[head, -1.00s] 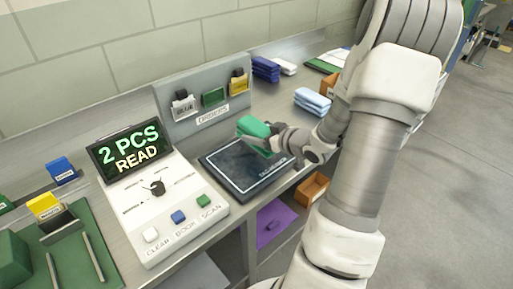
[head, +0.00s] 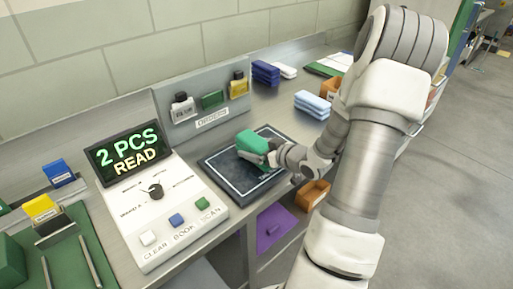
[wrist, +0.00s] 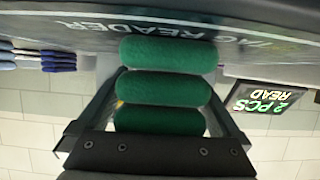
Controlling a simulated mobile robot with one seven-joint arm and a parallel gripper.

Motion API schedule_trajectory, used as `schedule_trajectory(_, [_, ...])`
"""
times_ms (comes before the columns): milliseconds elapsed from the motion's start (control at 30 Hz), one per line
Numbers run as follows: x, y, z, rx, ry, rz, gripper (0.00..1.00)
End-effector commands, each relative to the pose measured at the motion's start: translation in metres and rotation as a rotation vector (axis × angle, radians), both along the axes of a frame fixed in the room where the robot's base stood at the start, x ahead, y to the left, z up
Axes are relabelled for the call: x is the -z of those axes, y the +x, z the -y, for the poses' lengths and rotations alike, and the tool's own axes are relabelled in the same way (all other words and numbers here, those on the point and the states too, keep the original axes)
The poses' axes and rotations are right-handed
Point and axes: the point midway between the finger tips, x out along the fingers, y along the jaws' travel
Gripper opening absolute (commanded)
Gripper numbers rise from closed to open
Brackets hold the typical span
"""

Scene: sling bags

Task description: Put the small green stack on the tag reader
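The small green stack (head: 251,143) is several soft green pieces pressed together; three rounded edges of it show in the wrist view (wrist: 165,87). My gripper (head: 268,156) is shut on it, with one finger on each side of the stack in the wrist view (wrist: 168,76). The tag reader (head: 224,181) is a flat dark pad with a pale border line on the counter; its lettered edge also shows in the wrist view (wrist: 265,40). The stack is over the reader's far part, very low or on its surface; I cannot tell whether they touch.
A white console (head: 165,213) with buttons and a display (head: 129,151) reading "2 PCS READ" stands left of the reader. Behind is an orders rack (head: 212,123). Dark blue (head: 266,72) and light blue stacks (head: 312,104) lie beyond, right. A purple item (head: 275,227) is below the counter.

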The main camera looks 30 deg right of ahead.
Motion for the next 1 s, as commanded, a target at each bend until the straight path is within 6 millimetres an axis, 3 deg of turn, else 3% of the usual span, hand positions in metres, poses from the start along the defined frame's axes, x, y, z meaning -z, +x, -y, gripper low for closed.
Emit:
schedule_trajectory(267, [-0.006,-0.002,0.001,0.002,-0.001,0.0,1.0])
schedule_trajectory(700, [-0.039,-0.082,0.013,0.005,-0.001,-0.001,1.0])
schedule_trajectory(1000, [-0.05,-0.109,0.016,0.001,0.001,0.001,1.0])
